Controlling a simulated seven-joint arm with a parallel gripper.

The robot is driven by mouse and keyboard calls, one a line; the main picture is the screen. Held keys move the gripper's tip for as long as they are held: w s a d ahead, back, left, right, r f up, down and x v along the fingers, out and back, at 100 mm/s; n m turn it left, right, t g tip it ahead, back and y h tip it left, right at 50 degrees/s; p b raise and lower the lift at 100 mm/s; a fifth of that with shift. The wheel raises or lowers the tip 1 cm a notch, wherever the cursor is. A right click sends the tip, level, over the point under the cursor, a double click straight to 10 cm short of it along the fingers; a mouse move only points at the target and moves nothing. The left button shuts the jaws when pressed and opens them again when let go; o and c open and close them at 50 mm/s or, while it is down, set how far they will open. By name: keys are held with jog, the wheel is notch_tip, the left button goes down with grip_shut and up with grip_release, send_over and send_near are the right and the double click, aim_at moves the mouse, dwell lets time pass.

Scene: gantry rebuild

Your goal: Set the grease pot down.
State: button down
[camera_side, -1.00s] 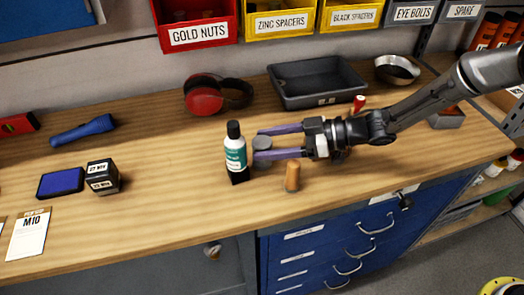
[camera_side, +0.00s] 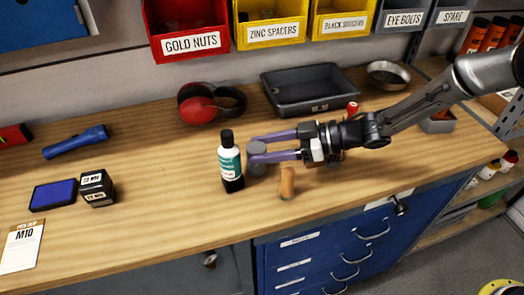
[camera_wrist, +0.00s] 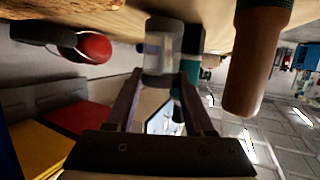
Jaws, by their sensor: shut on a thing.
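The grease pot (camera_side: 257,166), a small grey cylinder, stands upright between my gripper's purple fingertips. My gripper (camera_side: 257,146) is shut on it, reaching in from the right. The pot is low over the wooden bench; I cannot tell whether its base touches. In the wrist view the pot (camera_wrist: 163,50) shows between the two fingers (camera_wrist: 161,80), with the bench at the top of the picture.
A black bottle with a teal and white label (camera_side: 230,165) stands close left of the pot. An orange-brown cylinder (camera_side: 287,184) stands to the front right. Red earmuffs (camera_side: 197,106) and a dark tray (camera_side: 311,106) lie behind. The bench front (camera_side: 200,215) is clear.

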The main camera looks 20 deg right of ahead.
notch_tip(320, 180, up, 3)
jog(key=shift+f, duration=0.2)
jog(key=s+d+r, duration=0.9)
jog(key=s+r, duration=0.1)
jog(key=s, duration=0.1)
jog(key=w+a+m+t+h, duration=0.1)
jog(key=w+a+m+t, duration=0.1)
jog(key=w+a, duration=0.25)
jog(key=s+a+n+g, duration=0.2)
jog(key=s+a, duration=0.6)
jog(key=a, duration=0.3)
jog(key=shift+y, duration=0.5)
jog(key=shift+w+a+f, duration=1.4)
jog(key=shift+a+f, duration=0.5)
jog(key=shift+f, duration=0.3)
jog(key=shift+w+a+f, duration=1.45)
jog(key=shift+a+f, duration=0.5)
jog(key=shift+f, duration=0.2)
jog(key=shift+w+a+f, duration=1.4)
jog(key=shift+a+f, duration=0.5)
jog(key=shift+f, duration=0.3)
